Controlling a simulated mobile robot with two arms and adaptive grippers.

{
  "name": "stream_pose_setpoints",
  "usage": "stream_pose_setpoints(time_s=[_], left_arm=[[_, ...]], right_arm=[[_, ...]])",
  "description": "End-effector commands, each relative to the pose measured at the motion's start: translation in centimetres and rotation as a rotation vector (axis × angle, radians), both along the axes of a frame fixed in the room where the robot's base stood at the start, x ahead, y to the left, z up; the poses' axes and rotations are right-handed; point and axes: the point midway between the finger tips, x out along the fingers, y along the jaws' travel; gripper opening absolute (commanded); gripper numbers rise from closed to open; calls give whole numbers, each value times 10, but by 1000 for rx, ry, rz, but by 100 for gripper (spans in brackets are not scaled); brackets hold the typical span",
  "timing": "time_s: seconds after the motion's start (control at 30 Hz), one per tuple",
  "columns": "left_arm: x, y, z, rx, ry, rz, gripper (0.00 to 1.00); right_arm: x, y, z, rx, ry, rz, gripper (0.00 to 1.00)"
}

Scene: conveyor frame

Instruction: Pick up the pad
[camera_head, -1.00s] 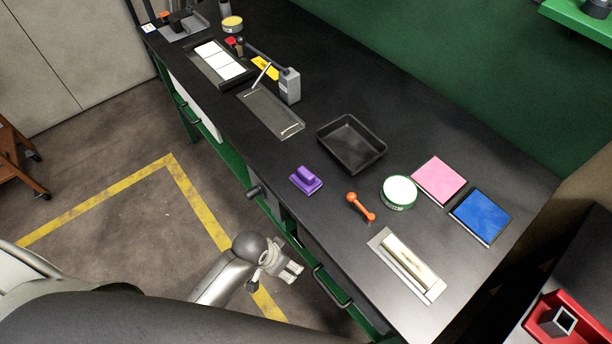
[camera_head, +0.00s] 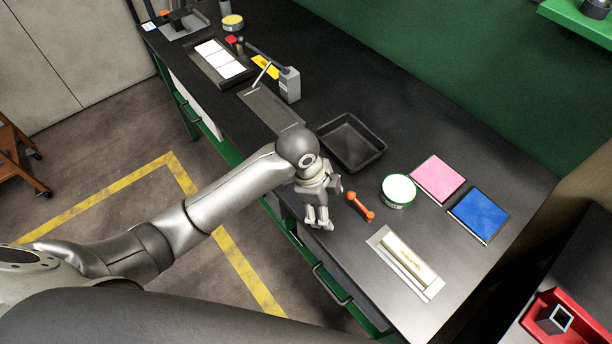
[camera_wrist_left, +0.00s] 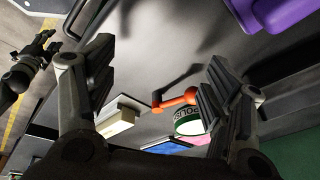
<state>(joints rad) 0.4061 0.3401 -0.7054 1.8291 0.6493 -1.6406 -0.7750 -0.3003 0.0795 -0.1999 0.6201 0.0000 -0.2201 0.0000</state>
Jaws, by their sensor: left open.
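My left gripper (camera_head: 319,220) is open and points down at the bench's front edge, left of the orange tool. In the left wrist view its fingers (camera_wrist_left: 162,82) are apart with nothing held between them. The purple pad with a raised handle (camera_wrist_left: 275,18) shows at the upper right of that view, beyond the right-hand finger and apart from it. In the head view the purple pad is hidden behind my left arm and gripper. A dark gripper, apparently my right one (camera_wrist_left: 38,55), shows at the left of the wrist view; its finger opening is unclear.
The orange tool (camera_head: 361,206), a green-rimmed tin (camera_head: 398,190), a black tray (camera_head: 351,145), pink (camera_head: 437,180) and blue (camera_head: 480,214) squares and a cream block in a holder (camera_head: 405,263) sit on the dark bench (camera_head: 340,85). A drawer handle (camera_head: 330,285) juts from its front.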

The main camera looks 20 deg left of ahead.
Motion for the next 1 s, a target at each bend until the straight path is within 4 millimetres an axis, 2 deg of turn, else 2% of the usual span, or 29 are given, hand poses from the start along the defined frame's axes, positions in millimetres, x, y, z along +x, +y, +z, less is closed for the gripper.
stream_pose_setpoints(time_s=[0.03, 0.3, 0.57, 0.67, 1.0], left_arm=[[13, 5, 8, 34, -11, -66, 74], [60, 42, 47, 194, 1, -379, 74], [85, 71, 76, 271, 28, -511, 74], [86, 75, 75, 278, 34, -525, 74], [87, 74, 29, 278, 34, -526, 74]], right_arm=[[0, 0, 0, 0, 0, 0, 40], [0, 0, 1, 0, 0, 0, 40], [0, 0, 1, 0, 0, 0, 40], [0, 0, 2, 0, 0, 0, 40], [0, 0, 8, 0, 0, 0, 40]])
